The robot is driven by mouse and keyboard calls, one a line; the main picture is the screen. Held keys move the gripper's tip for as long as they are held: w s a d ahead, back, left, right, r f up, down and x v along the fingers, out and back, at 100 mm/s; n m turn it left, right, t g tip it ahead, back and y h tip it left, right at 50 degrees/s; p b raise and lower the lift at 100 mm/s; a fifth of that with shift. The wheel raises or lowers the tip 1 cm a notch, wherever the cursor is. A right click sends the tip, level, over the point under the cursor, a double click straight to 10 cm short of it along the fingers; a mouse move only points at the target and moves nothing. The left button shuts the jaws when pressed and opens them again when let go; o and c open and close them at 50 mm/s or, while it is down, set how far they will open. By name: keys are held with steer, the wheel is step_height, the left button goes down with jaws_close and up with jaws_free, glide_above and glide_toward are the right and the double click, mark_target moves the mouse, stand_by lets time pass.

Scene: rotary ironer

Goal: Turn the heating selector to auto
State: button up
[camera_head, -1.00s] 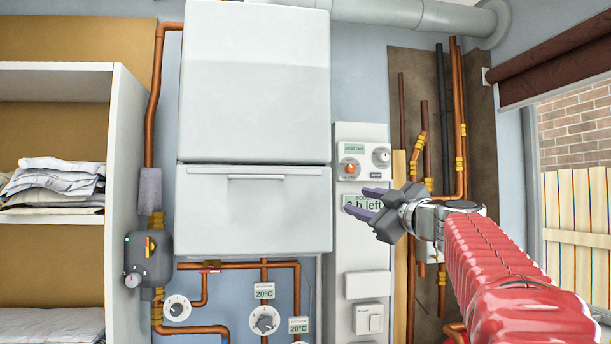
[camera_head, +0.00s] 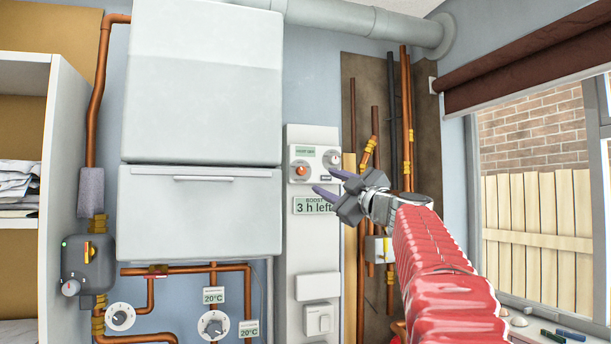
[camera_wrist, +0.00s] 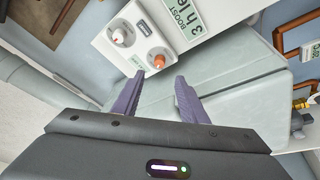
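A white control panel (camera_head: 300,245) is on the wall right of the boiler. It carries a knob with an orange centre (camera_head: 301,171), a plain white knob (camera_head: 333,158) and a display (camera_head: 312,206) reading "BOOST 3 h left". I cannot read which control is the heating selector. In the wrist view the orange-centred knob (camera_wrist: 158,62) and white knob (camera_wrist: 121,37) lie beyond the fingertips. My gripper (camera_head: 323,182) is open and empty in front of the panel, below the knobs. Its two purple fingers also show in the wrist view (camera_wrist: 159,79), seemingly touching nothing.
The large white boiler (camera_head: 200,210) stands left of the panel. Below it are copper pipes with dials (camera_head: 121,316) (camera_head: 213,325) and 20°C tags. A grey valve unit (camera_head: 88,265) is at the left. More pipes (camera_head: 406,120) and a window are to the right.

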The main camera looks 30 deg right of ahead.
mark_target(303, 173)
steer(key=shift+x, duration=5.6)
steer(key=shift+f, duration=0.1)
jaws_close()
steer(key=shift+w+a, duration=0.1)
steer(key=shift+a, duration=0.05)
